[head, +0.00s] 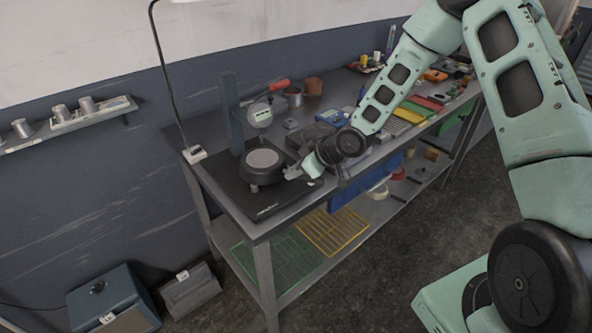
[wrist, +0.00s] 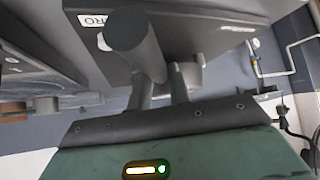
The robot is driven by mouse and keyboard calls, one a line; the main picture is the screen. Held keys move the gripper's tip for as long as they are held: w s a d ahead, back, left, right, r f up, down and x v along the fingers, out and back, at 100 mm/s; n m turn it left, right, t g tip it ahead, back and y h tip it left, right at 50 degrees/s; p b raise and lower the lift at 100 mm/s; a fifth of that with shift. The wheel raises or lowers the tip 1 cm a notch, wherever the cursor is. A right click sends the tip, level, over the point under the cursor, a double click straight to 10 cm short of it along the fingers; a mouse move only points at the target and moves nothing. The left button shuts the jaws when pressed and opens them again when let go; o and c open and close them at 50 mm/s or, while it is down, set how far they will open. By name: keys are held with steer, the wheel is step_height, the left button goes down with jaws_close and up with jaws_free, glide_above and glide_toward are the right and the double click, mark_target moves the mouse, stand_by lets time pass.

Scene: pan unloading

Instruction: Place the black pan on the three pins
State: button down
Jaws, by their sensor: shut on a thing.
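The black pan (head: 263,178) is round and dark, with a pale grey disc in its top. It appears level over the flat black base (head: 265,208) of a stand on the bench. My gripper (head: 297,172) is at the right side of the pan, shut on its handle. In the wrist view my gripper (wrist: 163,82) has its two fingers close together at a dark cylindrical piece (wrist: 133,36), apparently the handle.
Boxes and tools crowd the bench to the right. The base's front corner is clear.

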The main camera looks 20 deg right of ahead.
steer(key=c, duration=1.2)
jaws_free()
steer(key=p+v, duration=0.3)
steer(key=v, duration=1.4)
steer(key=shift+r, duration=0.15)
steer(key=shift+s, duration=0.1)
steer(key=s+a+r+g+h+b, duration=0.2)
steer(key=s+a+g, duration=0.1)
steer(key=s+a, duration=0.6)
steer(key=s+a+r+g+h+b, duration=0.2)
steer(key=s+a, duration=0.7)
steer(key=s, duration=0.8)
steer(key=shift+s+a+r+m+g+h, duration=0.2)
steer(key=shift+a+r+m+g+h, duration=0.15)
steer(key=shift+g+h, duration=0.45)
